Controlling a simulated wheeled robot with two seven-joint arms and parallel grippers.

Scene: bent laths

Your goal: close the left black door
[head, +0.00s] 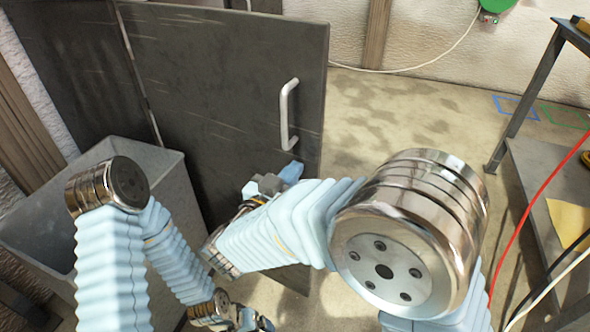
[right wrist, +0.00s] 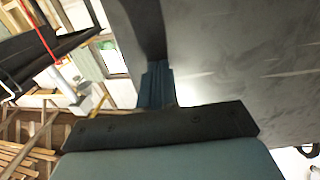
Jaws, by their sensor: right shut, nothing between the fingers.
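A black door (head: 225,75) with a pale bar handle (head: 287,115) stands upright in the middle left of the head view. A seam on its left side parts it from another dark panel (head: 65,60). My right gripper (head: 288,174) is shut and empty, just below the handle, close in front of the door's lower part; I cannot tell whether it touches. In the right wrist view its blue fingers (right wrist: 157,85) are together beside a broad dark surface (right wrist: 240,55), seemingly the door. My left gripper (head: 255,322) is partly cut off at the bottom edge; its jaws are unclear.
A grey open bin (head: 183,190) stands at the left, in front of the dark panels and behind my left arm. A dark table (head: 545,165) stands at the right, with red, black and white cables in front. The floor (head: 400,115) between door and table is clear.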

